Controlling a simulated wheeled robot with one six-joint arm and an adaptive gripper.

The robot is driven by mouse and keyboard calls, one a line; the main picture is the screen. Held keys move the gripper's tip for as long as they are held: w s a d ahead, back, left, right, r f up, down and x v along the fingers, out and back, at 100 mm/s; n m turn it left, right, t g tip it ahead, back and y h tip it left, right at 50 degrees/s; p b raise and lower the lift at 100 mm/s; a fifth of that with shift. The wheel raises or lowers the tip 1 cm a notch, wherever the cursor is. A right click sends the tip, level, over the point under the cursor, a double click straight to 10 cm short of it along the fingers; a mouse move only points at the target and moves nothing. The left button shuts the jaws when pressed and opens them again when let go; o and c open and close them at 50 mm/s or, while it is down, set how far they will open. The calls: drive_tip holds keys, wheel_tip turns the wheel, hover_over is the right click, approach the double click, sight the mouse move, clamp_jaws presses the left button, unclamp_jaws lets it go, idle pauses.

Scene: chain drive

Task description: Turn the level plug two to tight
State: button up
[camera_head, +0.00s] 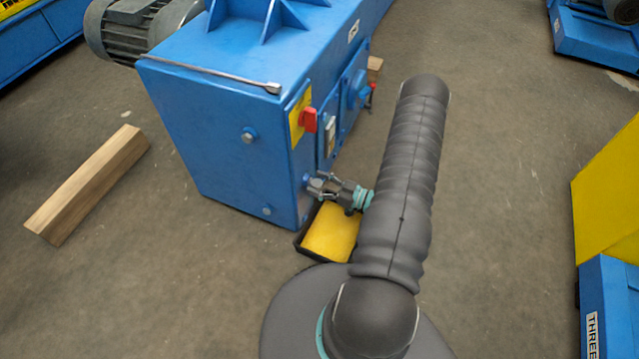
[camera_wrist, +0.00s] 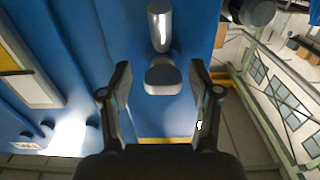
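A grey, round-edged plug (camera_wrist: 163,78) stands out from a blue face in the wrist view, below a shiny metal cylinder (camera_wrist: 159,28). I take it to be the level plug, but cannot read a mark on it. My gripper (camera_wrist: 160,68) is open, one finger on each side of the plug, with visible gaps to both. In the head view my gripper (camera_head: 316,187) is at the lower right edge of the blue housing (camera_head: 205,120). There its fingers and my arm hide the plug. Whether the plug is tight cannot be seen.
A yellow drip tray with a black rim (camera_head: 300,244) lies under my gripper. A red lever (camera_head: 309,119) on a yellow plate sits above it. A long metal tool (camera_head: 225,76) lies on the housing. A wooden beam (camera_head: 88,184) lies on the floor at left.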

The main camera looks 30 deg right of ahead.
drive_tip(key=shift+a, duration=0.15)
drive_tip(key=v, duration=1.2)
drive_tip(key=shift+w, duration=0.1)
idle(0.4)
